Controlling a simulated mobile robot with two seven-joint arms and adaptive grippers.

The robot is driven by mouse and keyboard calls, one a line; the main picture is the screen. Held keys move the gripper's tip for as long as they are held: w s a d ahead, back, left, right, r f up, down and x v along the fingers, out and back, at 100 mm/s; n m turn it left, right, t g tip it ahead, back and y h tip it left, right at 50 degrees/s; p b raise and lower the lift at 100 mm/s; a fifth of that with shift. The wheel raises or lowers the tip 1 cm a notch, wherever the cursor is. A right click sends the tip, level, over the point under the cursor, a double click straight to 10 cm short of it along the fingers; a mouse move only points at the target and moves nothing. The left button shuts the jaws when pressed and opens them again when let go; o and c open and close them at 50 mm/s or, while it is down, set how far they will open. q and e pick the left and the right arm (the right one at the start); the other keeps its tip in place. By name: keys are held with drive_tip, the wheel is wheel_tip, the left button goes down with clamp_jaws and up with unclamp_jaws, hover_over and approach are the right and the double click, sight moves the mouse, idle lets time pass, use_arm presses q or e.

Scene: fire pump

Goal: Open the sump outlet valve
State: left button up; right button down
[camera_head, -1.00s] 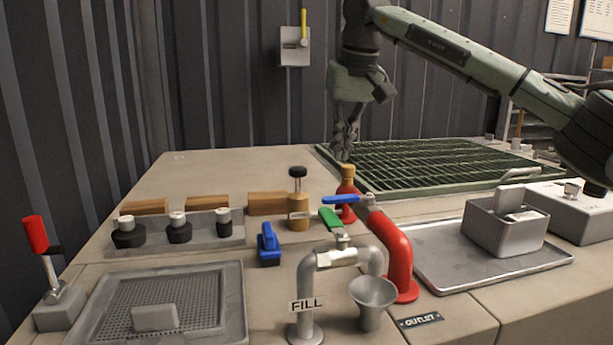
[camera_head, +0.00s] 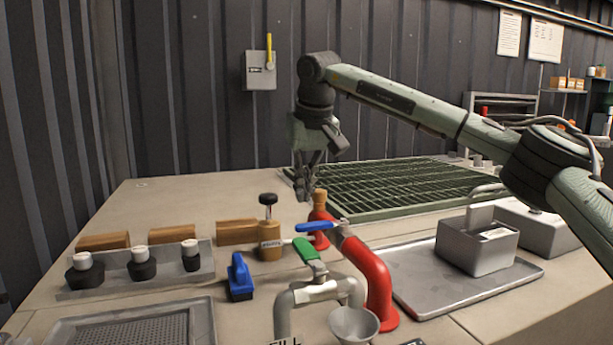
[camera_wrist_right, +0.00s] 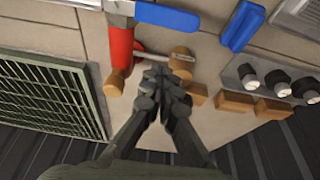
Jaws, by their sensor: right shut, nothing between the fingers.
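The outlet pipe is a red elbow (camera_head: 375,285) at the middle right of the counter, with a blue lever handle (camera_head: 317,227) at its top pointing left. My right gripper (camera_head: 305,197) is shut and empty. It hangs fingers down behind the blue lever, near the cork-topped red bottle (camera_head: 320,215), apart from the lever. In the right wrist view its fingertips (camera_wrist_right: 163,75) are together below the lever. My left gripper is not in view.
A fill pipe with a green lever (camera_head: 306,249) and a funnel (camera_head: 354,325) stand in front. A green grating (camera_head: 415,185) lies behind, a metal tray (camera_head: 470,286) to the right.

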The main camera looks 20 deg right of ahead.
sight(322, 225)
drive_tip(key=s+f, duration=0.1)
drive_tip(key=f, duration=0.1)
drive_tip(key=s+f, duration=0.1)
drive_tip(key=f, duration=0.1)
drive_tip(key=shift+s, duration=0.3)
drive_tip(key=shift+s, duration=0.1)
idle(0.4)
